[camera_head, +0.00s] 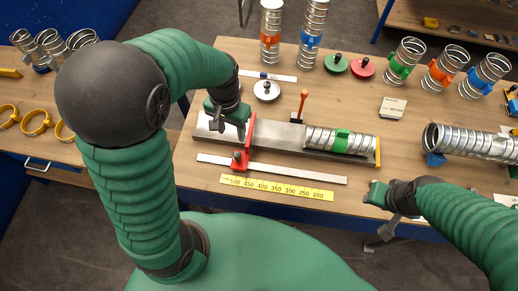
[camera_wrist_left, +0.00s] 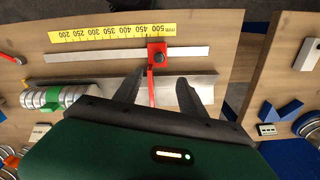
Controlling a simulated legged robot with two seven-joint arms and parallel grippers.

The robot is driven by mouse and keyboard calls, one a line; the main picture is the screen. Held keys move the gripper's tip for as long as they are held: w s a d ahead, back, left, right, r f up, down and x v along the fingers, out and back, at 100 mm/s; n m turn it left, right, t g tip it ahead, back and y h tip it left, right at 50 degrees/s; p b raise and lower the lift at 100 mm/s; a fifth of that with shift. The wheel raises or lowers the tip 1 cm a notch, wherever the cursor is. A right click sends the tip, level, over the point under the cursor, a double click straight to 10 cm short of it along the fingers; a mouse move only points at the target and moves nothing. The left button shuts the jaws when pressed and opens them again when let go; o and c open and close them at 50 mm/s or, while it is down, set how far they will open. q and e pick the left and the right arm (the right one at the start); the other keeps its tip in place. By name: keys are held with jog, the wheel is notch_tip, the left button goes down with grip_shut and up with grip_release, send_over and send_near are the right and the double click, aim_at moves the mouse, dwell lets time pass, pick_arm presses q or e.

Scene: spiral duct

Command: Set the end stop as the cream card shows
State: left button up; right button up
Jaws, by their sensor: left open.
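The red end stop (camera_head: 249,132) stands across the grey rail at its left part, its dark knob (camera_head: 238,158) over the slotted bar near the 500 end of the yellow scale (camera_head: 277,192). In the left wrist view the end stop (camera_wrist_left: 151,85) and its knob (camera_wrist_left: 158,57) also show. My left gripper (camera_head: 232,129) is open, with one finger on each side of the red stop arm; contact cannot be told. A cream card (camera_head: 393,107) lies at the back right; its print is too small to read. My right gripper (camera_head: 378,212) is at the front edge, its jaws unclear.
A spiral duct with a green clamp (camera_head: 342,141) lies on the rail's right part, against a yellow end plate (camera_head: 377,152). An orange-handled lever (camera_head: 303,104) stands behind the rail. Several ducts stand at the back. A larger duct (camera_head: 468,142) lies at the right.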

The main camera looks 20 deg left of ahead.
aim_at(236, 155)
pick_arm(q)
notch_tip(236, 155, down, 17)
jog(key=shift+w+f+p, duration=0.1)
jog(key=shift+p, duration=0.45)
grip_shut()
dwell(1.2)
